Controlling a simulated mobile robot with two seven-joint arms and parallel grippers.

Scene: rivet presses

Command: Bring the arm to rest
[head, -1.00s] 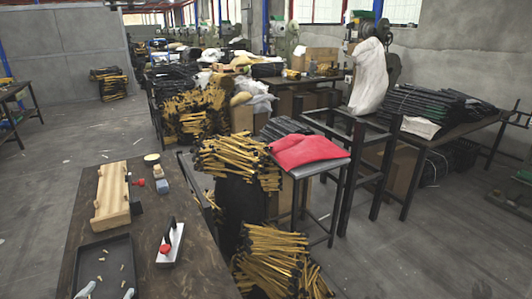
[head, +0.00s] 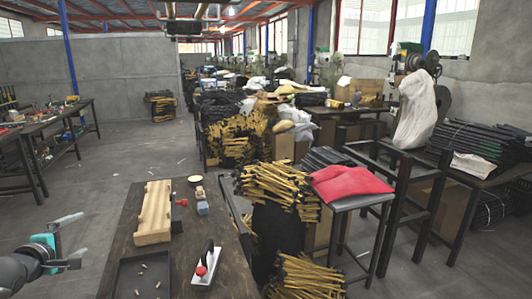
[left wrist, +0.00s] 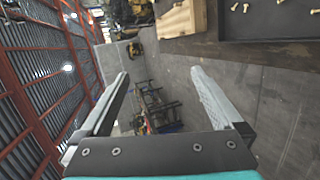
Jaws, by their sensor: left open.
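My left gripper (head: 76,240) is at the lower left of the head view, left of the wooden work table (head: 222,268) and clear of it. Its two fingers are spread apart with nothing between them. The left wrist view shows the same open fingers (left wrist: 158,95) with the floor and a far workbench beyond. My right gripper is in neither view.
The table holds a wooden block fixture (head: 153,213), a black tray (head: 128,270) with several small rivets, and a white-based tool with a red knob (head: 206,265). Bundled yellow-black sticks (head: 280,188) and a red cushion (head: 348,181) stand right.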

